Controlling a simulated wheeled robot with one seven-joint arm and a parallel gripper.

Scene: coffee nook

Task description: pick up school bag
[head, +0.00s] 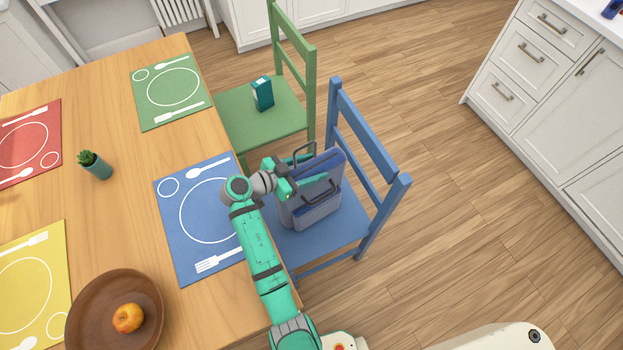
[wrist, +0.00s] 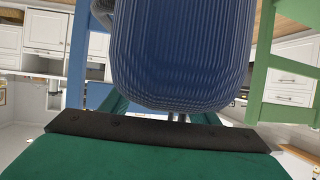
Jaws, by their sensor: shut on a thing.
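The school bag (head: 318,205) is blue and grey with a dark handle. In the head view it stands upright on the seat of the blue chair (head: 345,235), close to the table edge. My gripper (head: 310,173) is at the upper part of the bag and shut on it. My arm partly hides the bag's left side. In the wrist view the bag's ribbed blue surface (wrist: 183,50) fills the upper middle, right in front of my gripper. The fingertips are mostly hidden there.
The wooden table (head: 130,215) with placemats lies left of the chair. A wooden bowl (head: 90,320) holds an orange fruit, and a small potted plant (head: 95,164) stands behind. A green chair (head: 235,120) carries a teal box (head: 262,94). Open floor (head: 470,220) lies to the right.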

